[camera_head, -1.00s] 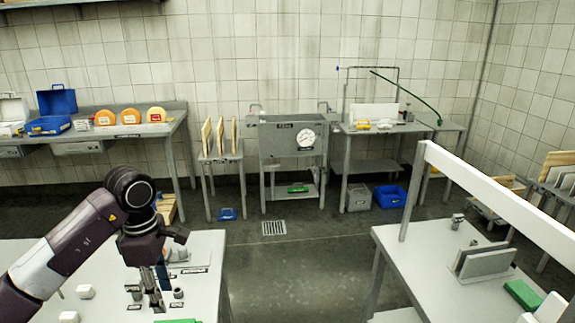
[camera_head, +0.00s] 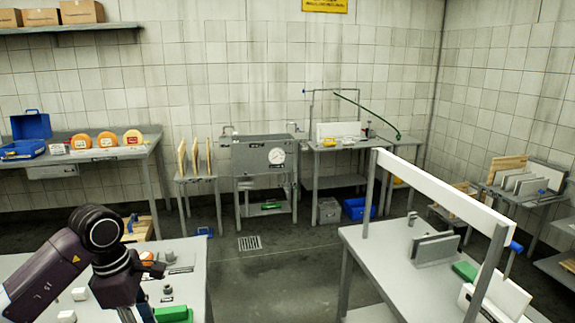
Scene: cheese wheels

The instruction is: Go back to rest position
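My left arm comes in from the lower left over the near left table (camera_head: 195,250). Its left gripper (camera_head: 140,313) points down at the bottom edge of the view, beside a green object (camera_head: 172,314); its fingertips are cut off or too dark to read. I cannot tell whether it holds anything. My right gripper is not in view. Several orange cheese wheels (camera_head: 107,140) stand upright on the wall bench at the far left, well beyond the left arm.
The near right table (camera_head: 385,265) carries grey upright plates (camera_head: 435,249) under a white beam (camera_head: 440,190). A steel cabinet with a dial (camera_head: 277,156) stands at the back wall. Blue boxes (camera_head: 30,127) sit on the left bench. The floor between the near tables is clear around a drain (camera_head: 250,243).

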